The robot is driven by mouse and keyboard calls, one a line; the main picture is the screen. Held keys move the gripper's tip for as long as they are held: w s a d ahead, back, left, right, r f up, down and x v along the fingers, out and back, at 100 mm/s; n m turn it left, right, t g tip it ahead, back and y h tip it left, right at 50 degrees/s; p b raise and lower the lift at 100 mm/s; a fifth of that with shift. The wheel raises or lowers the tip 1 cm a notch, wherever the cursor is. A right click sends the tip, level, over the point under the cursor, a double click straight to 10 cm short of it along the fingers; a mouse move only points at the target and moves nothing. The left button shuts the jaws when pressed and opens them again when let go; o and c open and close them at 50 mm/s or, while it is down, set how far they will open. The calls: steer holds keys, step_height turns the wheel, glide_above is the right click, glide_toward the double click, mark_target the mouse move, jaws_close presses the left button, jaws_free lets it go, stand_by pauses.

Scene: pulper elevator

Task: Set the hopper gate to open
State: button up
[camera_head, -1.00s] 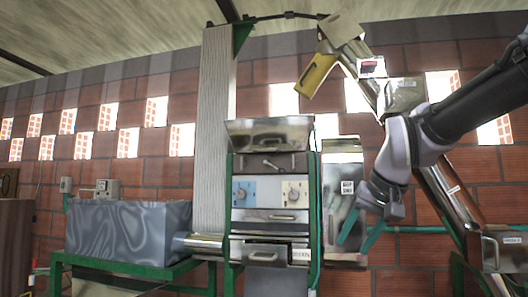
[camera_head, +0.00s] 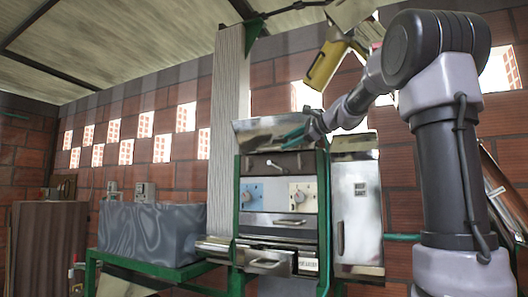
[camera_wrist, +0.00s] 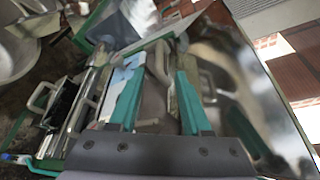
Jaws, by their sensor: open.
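The machine (camera_head: 278,218) stands in a green frame with a shiny metal hopper (camera_head: 255,131) on top. A dark panel below the hopper carries a small lever (camera_head: 277,165), which sits slanted; I cannot tell whether this is the gate control or how the gate stands. My gripper (camera_head: 290,138) is in front of the hopper's right part, above and right of the lever. In the wrist view its teal fingers (camera_wrist: 158,74) are apart and nothing is held between them. A pale curved handle (camera_wrist: 158,62) shows beyond the fingertips there; contact is not visible.
Blue and cream dial plates (camera_head: 251,196) (camera_head: 302,195) and drawer handles sit below the lever. A tall metal box (camera_head: 357,215) stands close on the right. A grey tank (camera_head: 150,233) is at left. A yellow chute (camera_head: 325,65) hangs above my arm.

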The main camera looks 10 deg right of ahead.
mark_target(268, 150)
steer(key=x, duration=1)
steer(key=shift+w+a+f, duration=0.15)
jaws_close()
stand_by(1.1)
